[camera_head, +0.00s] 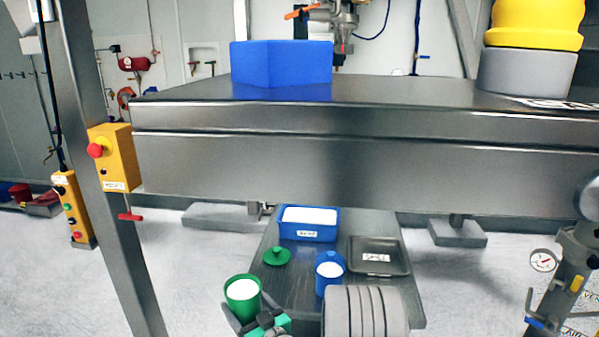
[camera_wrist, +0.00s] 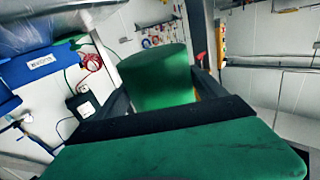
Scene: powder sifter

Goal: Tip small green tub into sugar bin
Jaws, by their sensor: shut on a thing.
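A small green tub (camera_head: 242,297) with white contents stands about upright at the lower left of the low table in the head view. My gripper (camera_head: 266,322) is shut on it from below right. In the wrist view the green tub (camera_wrist: 160,78) sits between my gripper's fingers (camera_wrist: 160,100). A blue bin (camera_head: 307,232) with white contents and a label stands at the back of the low table, farther off than the tub; I take it as the sugar bin, though its label is too small to read. Part of it may show in the wrist view, but I cannot tell.
A green lid (camera_head: 277,257) lies on the low table (camera_head: 336,260). A blue tub (camera_head: 329,276) with white contents stands in front of the bin. A dark tray (camera_head: 379,257) lies at right. A large steel machine (camera_head: 350,170) overhangs the back. A steel post (camera_head: 110,190) stands left.

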